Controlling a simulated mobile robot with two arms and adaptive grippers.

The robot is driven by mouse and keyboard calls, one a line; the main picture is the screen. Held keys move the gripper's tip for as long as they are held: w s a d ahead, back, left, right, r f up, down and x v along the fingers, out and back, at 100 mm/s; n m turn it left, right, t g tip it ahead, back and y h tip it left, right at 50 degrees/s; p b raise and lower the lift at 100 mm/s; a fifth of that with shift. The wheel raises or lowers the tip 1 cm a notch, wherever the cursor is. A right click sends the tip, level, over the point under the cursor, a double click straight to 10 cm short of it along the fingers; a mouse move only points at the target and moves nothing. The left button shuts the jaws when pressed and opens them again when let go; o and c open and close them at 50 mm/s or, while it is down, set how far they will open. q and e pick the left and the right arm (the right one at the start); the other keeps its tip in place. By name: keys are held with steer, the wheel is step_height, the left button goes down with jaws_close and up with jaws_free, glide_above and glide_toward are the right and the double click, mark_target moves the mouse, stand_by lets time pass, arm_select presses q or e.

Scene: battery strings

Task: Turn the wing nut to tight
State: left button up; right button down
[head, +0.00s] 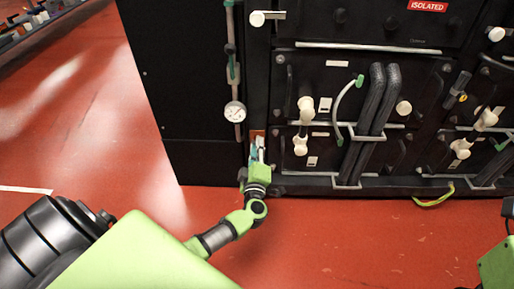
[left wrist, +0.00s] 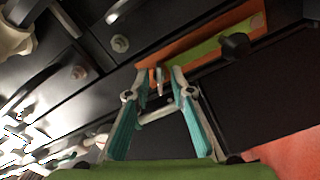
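My left gripper (head: 257,146) is at the black cabinet's lower front, in front of a small orange plate (head: 258,133). In the left wrist view its teal-padded fingers (left wrist: 161,78) point at the orange and green plate (left wrist: 208,41) and stand apart. A small upright metal piece, which looks like the wing nut (left wrist: 159,82), shows between the fingertips. Gaps seem to show beside it; I cannot tell whether either finger touches it. A dark round knob (left wrist: 235,46) stands on the plate, right of the fingers.
To the right, battery drawers carry cream knobs (head: 306,108), thick black cables (head: 377,100) and grey brackets. The red floor at left is clear.

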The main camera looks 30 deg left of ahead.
arm_select(q)
jaws_close()
